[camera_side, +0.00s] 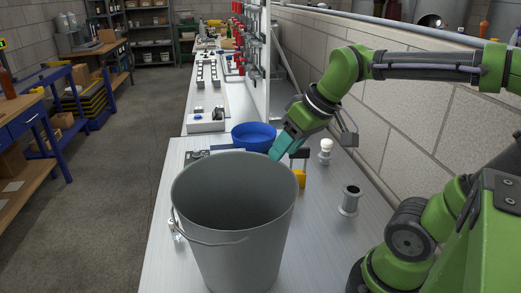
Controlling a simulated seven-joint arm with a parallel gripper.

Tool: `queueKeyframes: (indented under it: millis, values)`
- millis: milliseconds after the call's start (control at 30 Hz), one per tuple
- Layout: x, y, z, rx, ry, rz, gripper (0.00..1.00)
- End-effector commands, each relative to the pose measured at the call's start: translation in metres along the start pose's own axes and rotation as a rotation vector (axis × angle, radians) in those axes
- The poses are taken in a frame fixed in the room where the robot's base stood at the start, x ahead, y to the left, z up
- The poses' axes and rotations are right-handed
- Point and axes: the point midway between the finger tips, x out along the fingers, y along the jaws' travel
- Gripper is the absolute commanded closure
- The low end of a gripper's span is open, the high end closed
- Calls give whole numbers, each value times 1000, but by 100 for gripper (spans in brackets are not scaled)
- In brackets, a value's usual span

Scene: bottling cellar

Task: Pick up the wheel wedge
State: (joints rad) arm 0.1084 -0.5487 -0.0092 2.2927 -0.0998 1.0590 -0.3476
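A yellow piece (300,178), which looks like the wheel wedge, stands on the metal bench just behind the right rim of the grey bucket. The bucket hides part of it, so its full shape does not show. A dark part sits right above it; I cannot tell whether it belongs to the yellow piece. My gripper (285,148), with teal fingers, points down and left above the bench, behind the bucket and slightly up-left of the yellow piece. The fingertips are partly hidden, and I cannot tell how far apart they are.
The large grey bucket (236,245) with a wire handle fills the bench front. A blue bowl (252,132) stands left of my gripper. A white-topped fitting (325,152) and a metal spool-like part (349,200) stand to the right. A block wall (440,125) borders the right side.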

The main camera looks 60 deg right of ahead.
Motion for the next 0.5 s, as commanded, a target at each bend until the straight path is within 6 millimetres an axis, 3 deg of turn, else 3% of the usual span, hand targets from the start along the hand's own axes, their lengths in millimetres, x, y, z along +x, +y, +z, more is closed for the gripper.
queueKeyframes:
  millis: [33, 200, 400, 500]
  values:
    - [2, 18, -19, -67, -49, 34, 55]
    - [7, 85, -67, -350, -237, 85, 55]
    - [18, 169, -96, -609, -436, 38, 55]
    - [22, 198, -100, -686, -493, 2, 55]
